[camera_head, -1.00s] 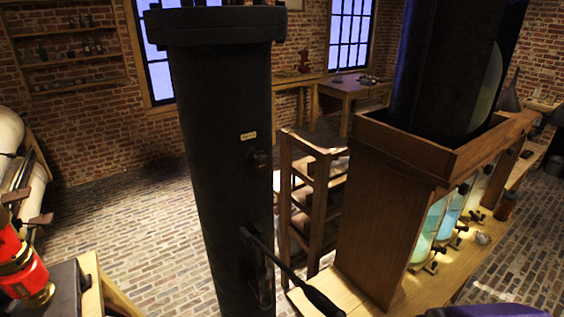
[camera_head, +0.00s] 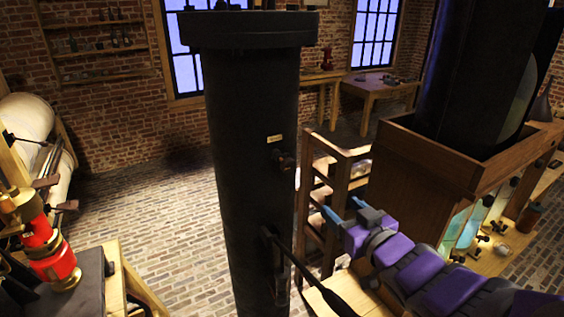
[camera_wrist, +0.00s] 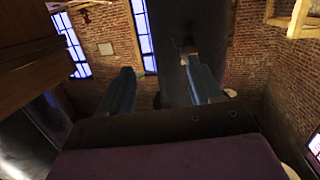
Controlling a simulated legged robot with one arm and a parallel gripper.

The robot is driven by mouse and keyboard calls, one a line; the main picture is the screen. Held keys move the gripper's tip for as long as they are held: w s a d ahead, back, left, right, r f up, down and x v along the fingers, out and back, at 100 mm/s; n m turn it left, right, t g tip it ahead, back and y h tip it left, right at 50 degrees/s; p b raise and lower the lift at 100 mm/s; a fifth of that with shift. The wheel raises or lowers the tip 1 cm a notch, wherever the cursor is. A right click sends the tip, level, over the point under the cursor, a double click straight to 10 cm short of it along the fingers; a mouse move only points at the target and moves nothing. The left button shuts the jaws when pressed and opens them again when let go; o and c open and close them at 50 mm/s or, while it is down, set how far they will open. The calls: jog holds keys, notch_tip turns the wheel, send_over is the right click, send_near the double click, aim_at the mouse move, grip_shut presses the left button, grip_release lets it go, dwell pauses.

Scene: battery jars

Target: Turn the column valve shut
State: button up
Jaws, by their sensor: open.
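The tall black column (camera_head: 250,130) stands upright in the middle of the head view. A small dark valve knob (camera_head: 283,160) juts from its right side, below a pale label (camera_head: 274,138). My gripper (camera_head: 344,209) is to the right of the column and lower than the knob, open and empty, apart from both. In the wrist view my two blue fingers (camera_wrist: 163,88) are spread wide. The column (camera_wrist: 208,45) shows beyond the right finger, with a small dark fitting (camera_wrist: 187,44) on it, dim and hard to make out.
A long black lever (camera_head: 312,285) slopes out from the column's lower right side. A wooden trough stand (camera_head: 440,155) with glass jars stands right. A wooden rack (camera_head: 322,195) is behind my gripper. A red and brass device (camera_head: 50,250) is at lower left.

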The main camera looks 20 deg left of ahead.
notch_tip(320, 180, up, 2)
jog(key=s+a+n+y, duration=0.1)
jog(key=a+y, duration=0.1)
jog(key=y, duration=0.1)
jog(key=g+p, duration=0.1)
jog(key=p, duration=0.8)
send_near(292, 166)
jog(key=x, duration=0.5)
jog(key=p+x, duration=0.1)
jog(key=x, duration=0.4)
jog(key=shift+s+a+f, duration=0.1)
jog(key=shift+a+f, duration=0.05)
jog(key=shift+a, duration=0.3)
jog(key=shift+w+d, duration=0.1)
jog(key=shift+w, duration=0.3)
jog(key=shift+a, duration=0.5)
jog(key=c, duration=0.5)
jog(key=shift+d, duration=0.15)
jog(key=c, duration=0.5)
